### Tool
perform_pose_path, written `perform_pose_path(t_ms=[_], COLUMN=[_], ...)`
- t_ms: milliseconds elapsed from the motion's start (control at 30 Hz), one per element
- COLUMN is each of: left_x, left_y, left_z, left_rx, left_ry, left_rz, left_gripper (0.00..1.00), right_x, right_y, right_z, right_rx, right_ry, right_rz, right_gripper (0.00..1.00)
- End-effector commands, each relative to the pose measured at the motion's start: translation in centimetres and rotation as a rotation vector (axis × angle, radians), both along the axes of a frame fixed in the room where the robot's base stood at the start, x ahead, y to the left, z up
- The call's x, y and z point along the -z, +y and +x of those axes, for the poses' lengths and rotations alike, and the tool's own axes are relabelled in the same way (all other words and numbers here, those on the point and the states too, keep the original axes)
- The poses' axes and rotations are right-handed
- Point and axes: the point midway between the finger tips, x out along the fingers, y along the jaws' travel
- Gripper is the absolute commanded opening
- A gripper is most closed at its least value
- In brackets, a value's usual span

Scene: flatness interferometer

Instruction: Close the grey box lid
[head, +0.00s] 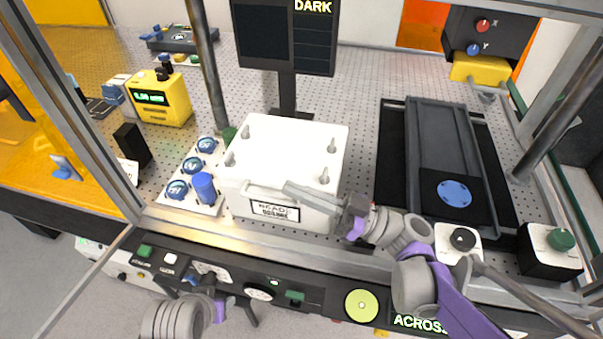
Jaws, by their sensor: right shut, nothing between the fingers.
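The pale grey box (236,196) stands in the middle of the perforated table, with a dark-framed label on its front. Its lid (290,145) lies flat across the top and looks down; I cannot tell if a small gap remains. Several short posts stand near its corners. A pale bar (262,194) runs along the upper front. My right gripper (292,188) is shut and empty, its fingers at the bar near the front edge; contact is unclear. My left gripper (240,307) is low, in front of the control panel, away from the box; its fingers are hard to make out.
A dark screen on a post (286,92) stands behind the box. A dark grey rail unit (440,140) is to the right. A plate with blue knobs (188,170) and a yellow meter (160,98) are to the left. Metal frame posts (207,70) rise around the table.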

Motion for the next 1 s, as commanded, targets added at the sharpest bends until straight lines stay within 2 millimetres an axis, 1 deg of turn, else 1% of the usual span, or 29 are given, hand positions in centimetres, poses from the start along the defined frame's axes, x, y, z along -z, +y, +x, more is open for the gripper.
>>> perform_pose_path(t_ms=[33,100,200,400,867,1000], left_x=[0.7,1.1,1.5,1.9,1.9,1.7], left_y=[0.0,0.0,0.0,0.0,0.0,0.0], left_z=[-0.1,-0.2,-0.3,-0.3,-0.3,-0.3], left_rx=[0.000,0.000,0.000,0.000,0.000,0.000], left_ry=[0.003,0.004,0.006,0.007,0.007,0.006], left_rz=[0.000,0.000,0.000,0.000,0.000,0.000], left_gripper=[0.50,0.50,0.50,0.50,0.50,0.50], right_x=[0.9,1.5,2.2,2.9,3.2,2.5], right_y=[0.0,0.1,0.1,0.1,0.1,0.1], right_z=[-0.1,-0.2,-0.3,-0.3,-0.4,-0.4], right_rx=[-0.001,0.000,0.000,0.000,0.002,0.002], right_ry=[0.002,0.002,0.002,0.002,0.004,0.004], right_rz=[0.000,0.001,0.001,0.000,-0.005,-0.005], right_gripper=[0.00,0.00,0.00,0.00,0.00,0.00])
